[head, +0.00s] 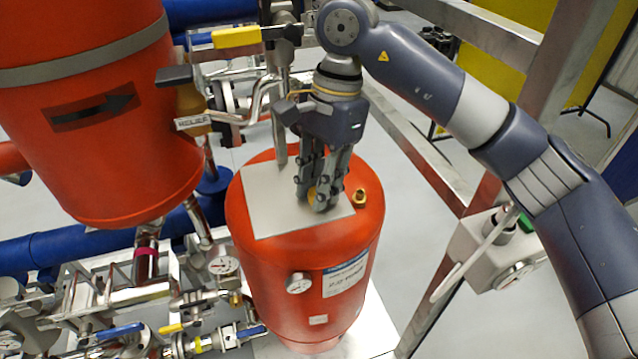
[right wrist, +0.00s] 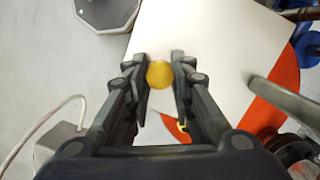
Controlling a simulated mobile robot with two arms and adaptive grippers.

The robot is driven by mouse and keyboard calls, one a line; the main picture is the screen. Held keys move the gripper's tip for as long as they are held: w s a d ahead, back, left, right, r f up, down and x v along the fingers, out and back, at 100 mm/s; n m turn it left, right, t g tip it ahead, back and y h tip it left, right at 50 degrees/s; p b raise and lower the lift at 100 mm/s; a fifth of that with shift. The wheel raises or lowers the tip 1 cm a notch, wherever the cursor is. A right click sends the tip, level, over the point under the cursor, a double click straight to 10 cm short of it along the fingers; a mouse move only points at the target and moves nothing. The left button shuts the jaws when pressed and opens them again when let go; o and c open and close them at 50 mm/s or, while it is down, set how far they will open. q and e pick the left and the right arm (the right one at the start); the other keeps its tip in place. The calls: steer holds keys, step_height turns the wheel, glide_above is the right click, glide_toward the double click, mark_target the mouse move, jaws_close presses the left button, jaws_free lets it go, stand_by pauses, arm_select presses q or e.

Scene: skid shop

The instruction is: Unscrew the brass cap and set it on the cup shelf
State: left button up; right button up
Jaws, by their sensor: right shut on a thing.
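My right gripper (head: 314,199) points down over the pale flat plate (head: 272,205) on top of the red vessel (head: 262,262). Its fingers are shut on the round brass cap (right wrist: 160,74), which shows between the fingertips in the right wrist view. In the head view the cap (head: 311,194) is mostly hidden by the fingers. I cannot tell whether it touches the plate. A brass threaded fitting (head: 360,197) stands bare on the vessel top, right of the plate; it shows partly in the right wrist view (right wrist: 183,126). I cannot tell which surface is the cup shelf. My left gripper is not in view.
A larger orange-red tank (head: 95,120) with a relief label stands at the left. Valves and a yellow-handled lever (head: 236,37) crowd close behind the gripper. Gauges and pipes fill the lower left. A metal frame with a grey box (head: 490,250) stands at the right.

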steer(key=shift+f, duration=0.2)
stand_by(0.3)
steer(key=o, duration=0.9)
steer(key=shift+c, duration=0.2)
steer(key=o, duration=0.4)
steer(key=shift+r, duration=0.15)
